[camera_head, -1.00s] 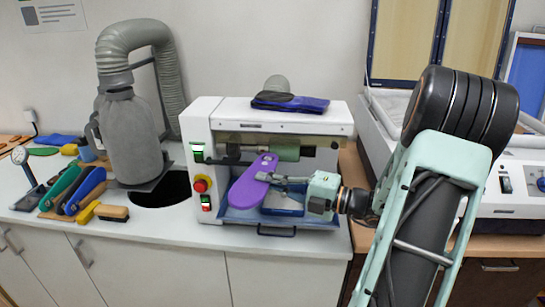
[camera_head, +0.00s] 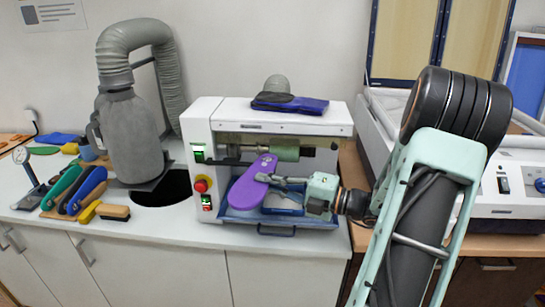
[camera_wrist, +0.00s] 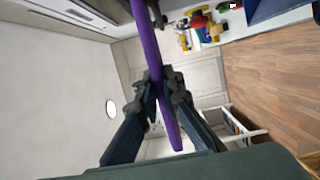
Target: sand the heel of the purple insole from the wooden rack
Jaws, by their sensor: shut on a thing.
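The purple insole (camera_head: 248,188) stands tilted in front of the sanding machine (camera_head: 330,118), its upper end close to the green-grey sanding drum (camera_head: 272,147). I cannot tell whether it touches the drum. My gripper (camera_head: 266,179) is shut on the insole's right edge, coming from the right. In the wrist view the insole (camera_wrist: 150,50) shows edge-on as a thin purple strip between the fingers of my gripper (camera_wrist: 164,98). The wooden rack (camera_head: 58,207) on the left of the counter holds green, blue and orange insoles.
A blue tray (camera_head: 235,213) lies under the drum. A red stop button (camera_head: 201,186) is on the machine's left front. A brush (camera_head: 113,212) sits near the rack. A white press (camera_head: 515,190) stands at right.

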